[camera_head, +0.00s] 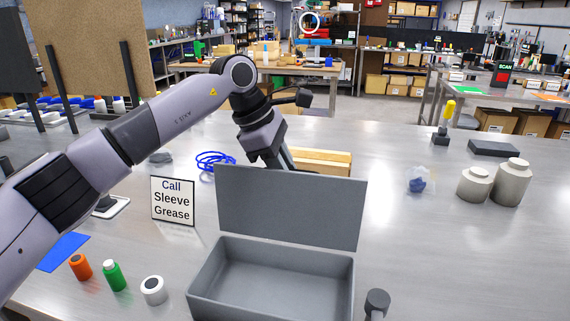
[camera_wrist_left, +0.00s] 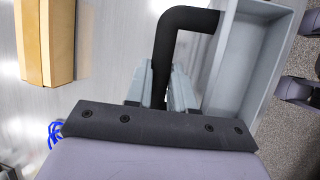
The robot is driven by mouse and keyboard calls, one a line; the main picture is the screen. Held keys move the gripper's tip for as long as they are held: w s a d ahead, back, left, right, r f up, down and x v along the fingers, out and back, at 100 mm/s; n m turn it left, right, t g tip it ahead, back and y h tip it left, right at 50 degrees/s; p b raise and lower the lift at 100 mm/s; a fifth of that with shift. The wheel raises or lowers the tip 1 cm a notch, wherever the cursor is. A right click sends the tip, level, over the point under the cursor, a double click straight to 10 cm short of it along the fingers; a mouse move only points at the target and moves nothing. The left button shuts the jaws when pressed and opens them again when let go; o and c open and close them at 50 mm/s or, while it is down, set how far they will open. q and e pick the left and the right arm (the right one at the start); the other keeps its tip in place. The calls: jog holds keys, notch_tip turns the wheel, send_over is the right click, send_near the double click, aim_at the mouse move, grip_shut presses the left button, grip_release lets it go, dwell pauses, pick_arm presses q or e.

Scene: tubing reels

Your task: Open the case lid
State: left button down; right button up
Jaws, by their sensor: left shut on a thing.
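The grey case (camera_head: 270,280) stands at the front middle of the table, with an empty interior. Its lid (camera_head: 290,207) stands raised, nearly upright, along the back edge. My left arm reaches over from the left, and its gripper comes down behind the lid, which hides the fingertips in the head view. In the left wrist view my left gripper (camera_wrist_left: 162,88) is shut on a black bent handle (camera_wrist_left: 190,20), which meets the grey case part (camera_wrist_left: 232,60). My right gripper is not in view.
A sign (camera_head: 173,201) stands left of the case, with an orange bottle (camera_head: 81,267), green bottle (camera_head: 115,276) and white roll (camera_head: 153,290) in front. Blue tubing (camera_head: 215,160) and a wooden block (camera_head: 322,161) lie behind. Two grey jars (camera_head: 511,183) stand right; the table between is mostly clear.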

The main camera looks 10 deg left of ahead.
pick_arm(q)
jog(key=shift+w+a, duration=0.1)
jog(key=shift+w, duration=0.25)
dwell(0.3)
jog(key=c, duration=1.1)
grip_release()
jog(key=shift+w, duration=0.15)
jog(key=shift+o, duration=0.6)
jog(key=shift+w+f, duration=0.2)
jog(key=shift+s, duration=0.1)
jog(key=b+v, duration=0.1)
jog(key=v, duration=0.6)
jog(key=shift+r, duration=0.15)
